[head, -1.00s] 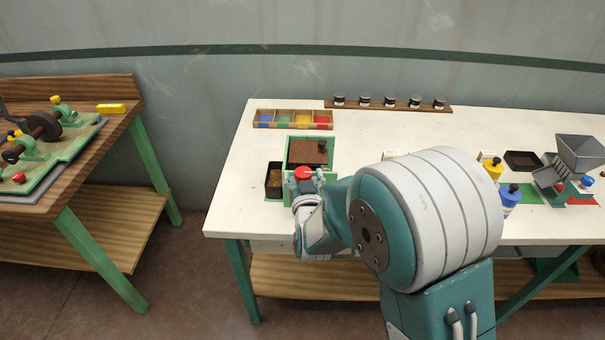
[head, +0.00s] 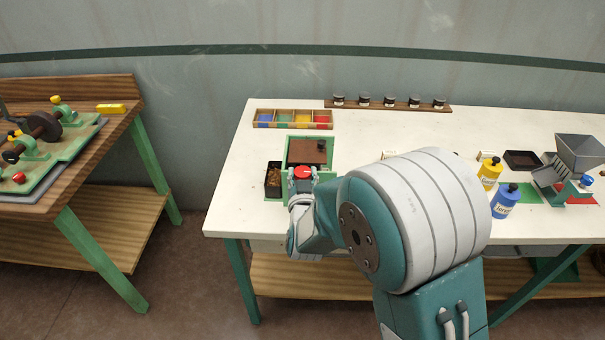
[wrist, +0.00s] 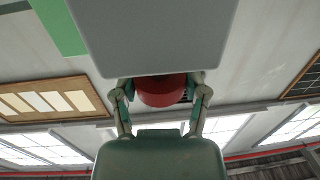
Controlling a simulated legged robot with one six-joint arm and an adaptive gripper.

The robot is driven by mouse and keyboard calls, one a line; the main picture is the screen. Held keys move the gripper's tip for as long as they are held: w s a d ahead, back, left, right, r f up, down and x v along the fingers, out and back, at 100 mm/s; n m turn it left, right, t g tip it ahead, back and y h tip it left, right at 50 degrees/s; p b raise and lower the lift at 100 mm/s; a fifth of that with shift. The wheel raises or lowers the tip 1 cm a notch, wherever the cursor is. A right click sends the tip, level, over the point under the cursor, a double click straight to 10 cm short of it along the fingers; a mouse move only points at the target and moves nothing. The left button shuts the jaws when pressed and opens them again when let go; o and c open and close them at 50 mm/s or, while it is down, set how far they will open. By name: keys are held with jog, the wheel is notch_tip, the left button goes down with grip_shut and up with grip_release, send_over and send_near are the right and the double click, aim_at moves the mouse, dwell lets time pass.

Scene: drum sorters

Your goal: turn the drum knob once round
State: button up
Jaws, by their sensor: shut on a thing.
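The red drum knob (head: 302,172) is at the front of a green-framed unit with a brown top (head: 307,151) on the white table. In the wrist view the red knob (wrist: 162,91) sits between the two fingers of my gripper (wrist: 160,97). My gripper is shut on it, one finger on each side. In the head view my gripper (head: 302,179) is mostly hidden by my own wrist and arm. The drum itself cannot be made out.
A black bin (head: 273,182) with brown contents stands just left of the unit. A tray of coloured compartments (head: 293,118) and a rack of dark-lidded jars (head: 388,103) lie behind. Yellow (head: 489,172) and blue (head: 505,200) bottles stand to the right.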

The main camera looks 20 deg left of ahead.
jog(key=m+h, duration=0.3)
jog(key=h, duration=0.2)
jog(key=shift+a+m+t+h, duration=0.2)
jog(key=shift+m+t+h, duration=0.1)
jog(key=shift+m+t, duration=0.1)
jog(key=m+h, duration=0.2)
jog(key=h, duration=0.1)
jog(key=m+g+h, duration=0.1)
jog(key=m+h, duration=0.1)
jog(key=h, duration=0.2)
jog(key=shift+m, duration=0.3)
jog(key=m+g+h, duration=0.4)
jog(key=h, duration=0.2)
jog(key=shift+d+m+g+h, duration=0.1)
jog(key=shift+m+g+h, duration=1.4)
jog(key=shift+m+g, duration=0.65)
jog(key=shift+r+g, duration=0.1)
jog(key=shift+g, duration=0.45)
